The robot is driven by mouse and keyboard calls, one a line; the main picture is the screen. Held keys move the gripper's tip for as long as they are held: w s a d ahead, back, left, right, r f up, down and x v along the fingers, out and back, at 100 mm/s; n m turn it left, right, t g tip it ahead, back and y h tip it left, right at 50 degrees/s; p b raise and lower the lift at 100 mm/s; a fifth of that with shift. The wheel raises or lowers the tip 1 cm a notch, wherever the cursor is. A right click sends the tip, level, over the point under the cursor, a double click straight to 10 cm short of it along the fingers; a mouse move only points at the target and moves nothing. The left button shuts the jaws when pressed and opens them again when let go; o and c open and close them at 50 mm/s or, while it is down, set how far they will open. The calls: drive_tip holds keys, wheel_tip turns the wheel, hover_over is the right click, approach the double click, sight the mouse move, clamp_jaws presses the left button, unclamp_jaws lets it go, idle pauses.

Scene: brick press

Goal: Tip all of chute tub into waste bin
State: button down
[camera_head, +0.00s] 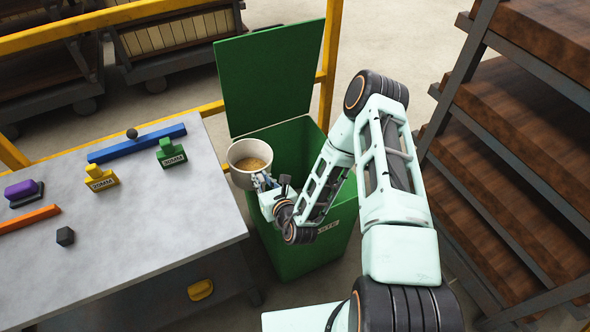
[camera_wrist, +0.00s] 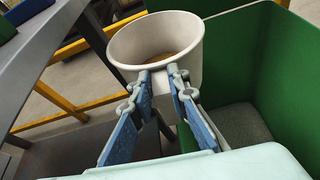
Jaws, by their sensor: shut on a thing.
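The chute tub (camera_head: 241,176) is a round cream tub with tan granular material inside. It is held upright, or nearly so, over the left rim of the waste bin. The waste bin (camera_head: 308,258) is green, with its lid (camera_head: 268,82) standing open at the back. My gripper (camera_head: 264,181) is shut on the near wall of the tub. In the wrist view the tub (camera_wrist: 188,72) sits between and beyond the fingertips of my gripper (camera_wrist: 163,76), and the bin's green wall (camera_wrist: 294,65) is at the right. The bin's inside is partly hidden by my arm.
A grey table (camera_head: 150,215) stands left of the bin, holding a blue bar (camera_head: 137,143), yellow (camera_head: 101,178) and green (camera_head: 171,152) labelled blocks, a purple-topped block (camera_head: 22,190) and an orange bar (camera_head: 28,219). A brown-shelved rack (camera_head: 510,150) stands at right. A yellow rail (camera_head: 331,50) runs behind.

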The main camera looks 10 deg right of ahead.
sight(268, 172)
drive_tip(key=b, duration=0.1)
drive_tip(key=d+b, duration=0.1)
drive_tip(key=shift+w+f+m+y+b, duration=0.2)
drive_tip(key=shift+f+m+y+b, duration=0.1)
drive_tip(key=shift+f, duration=0.05)
drive_tip(key=d+m+b, duration=0.1)
drive_tip(key=d+f+y+b, duration=0.1)
drive_tip(key=w+d+m+b, duration=0.1)
drive_tip(key=b, duration=0.1)
drive_tip(key=shift+d+f+m+y, duration=0.25)
drive_tip(key=shift+f+m+y, duration=0.05)
drive_tip(key=shift+f, duration=0.05)
drive_tip(key=shift+w+d+f+m+y+b, duration=0.1)
drive_tip(key=shift+w+d+m+y+b, duration=0.15)
drive_tip(key=shift+d+b, duration=0.2)
drive_tip(key=shift+w+d+m+y+b, duration=0.1)
drive_tip(key=shift+d+m+y+b, duration=0.05)
drive_tip(key=shift+d+m+b, duration=0.25)
drive_tip(key=shift+d+f+b, duration=0.2)
drive_tip(key=shift+f+b, duration=0.1)
drive_tip(key=shift+w+d+f+m+y+b, duration=0.1)
drive_tip(key=shift+d+f+m+y+b, duration=0.25)
drive_tip(key=shift+b, duration=0.3)
drive_tip(key=shift+d+f+m+y+b, duration=0.15)
drive_tip(key=shift+f+m+b, duration=0.15)
drive_tip(key=shift+f+b, duration=0.25)
